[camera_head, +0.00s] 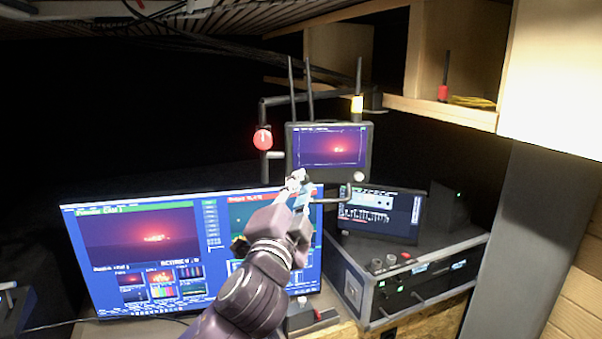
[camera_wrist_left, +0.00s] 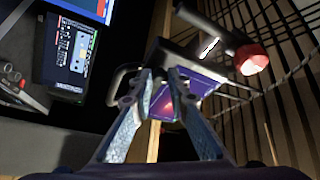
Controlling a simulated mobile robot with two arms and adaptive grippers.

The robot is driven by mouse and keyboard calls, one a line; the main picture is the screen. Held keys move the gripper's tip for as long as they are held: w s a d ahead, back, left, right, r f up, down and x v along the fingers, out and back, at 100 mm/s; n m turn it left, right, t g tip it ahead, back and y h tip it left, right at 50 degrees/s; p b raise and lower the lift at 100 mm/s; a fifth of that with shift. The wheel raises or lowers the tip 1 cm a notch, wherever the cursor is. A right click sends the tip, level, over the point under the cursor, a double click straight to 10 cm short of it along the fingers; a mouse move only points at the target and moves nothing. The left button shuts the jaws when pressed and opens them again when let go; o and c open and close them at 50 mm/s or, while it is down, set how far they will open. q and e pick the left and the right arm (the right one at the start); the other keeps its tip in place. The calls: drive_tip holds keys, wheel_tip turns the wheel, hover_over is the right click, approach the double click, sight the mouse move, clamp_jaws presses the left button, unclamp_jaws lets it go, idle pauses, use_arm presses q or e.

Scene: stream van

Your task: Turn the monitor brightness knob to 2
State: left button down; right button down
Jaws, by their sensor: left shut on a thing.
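The small field monitor (camera_head: 328,148) hangs on a dark frame, its screen showing a red glowing scene. It also shows behind the fingers in the left wrist view (camera_wrist_left: 203,86). A pale round control (camera_head: 359,176) is at its lower right corner. My left gripper (camera_head: 298,178) reaches up to the monitor's lower left corner. In the left wrist view its two fingers (camera_wrist_left: 160,74) are close together, with a narrow gap at the tips. It is shut on a small part there, seemingly the brightness knob. The fingers hide that part and its number marks. My right gripper is not in view.
A large screen (camera_head: 140,235) stands at left, partly behind my arm. A smaller screen (camera_head: 380,215) sits on a black rack case (camera_head: 355,290). A red lamp (camera_head: 262,139) and antennas are close to the monitor. A wooden shelf (camera_head: 440,112) is above right.

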use_arm(q)
drive_tip(key=shift+m+g, duration=0.4)
drive_tip(key=shift+m, duration=0.8)
drive_tip(key=c, duration=1.8)
unclamp_jaws()
drive_tip(key=shift+c, duration=0.2)
drive_tip(key=v, duration=1.2)
drive_tip(key=shift+a, duration=0.15)
